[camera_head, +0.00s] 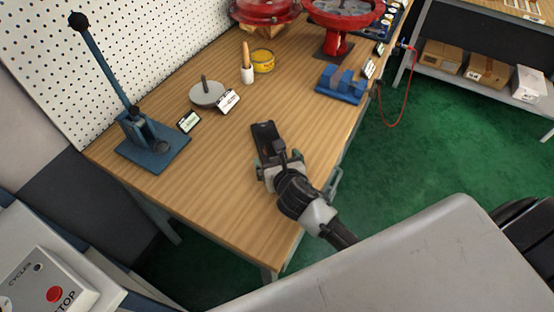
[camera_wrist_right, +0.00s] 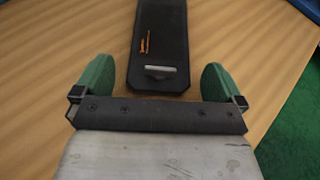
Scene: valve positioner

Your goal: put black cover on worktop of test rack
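The black cover (camera_head: 264,134) appears to lie flat on the wooden worktop (camera_head: 215,190), near its right edge. It is a long black plate, and it also shows in the right wrist view (camera_wrist_right: 160,40) with orange marks and a pale slot near its close end. My right gripper (camera_head: 281,163) is just above the worktop at the cover's near end. Its green fingers are wide apart, one on each side of that end, with gaps between them and the cover. The right gripper (camera_wrist_right: 159,85) holds nothing. My left gripper is not in view.
A blue lever press (camera_head: 152,145), grey disc (camera_head: 207,94), yellow tin (camera_head: 263,61), blue block (camera_head: 342,84) and red valve bodies (camera_head: 337,35) stand farther back. A control box with a red stop button (camera_head: 54,293) is at lower left. The worktop's near left part is clear.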

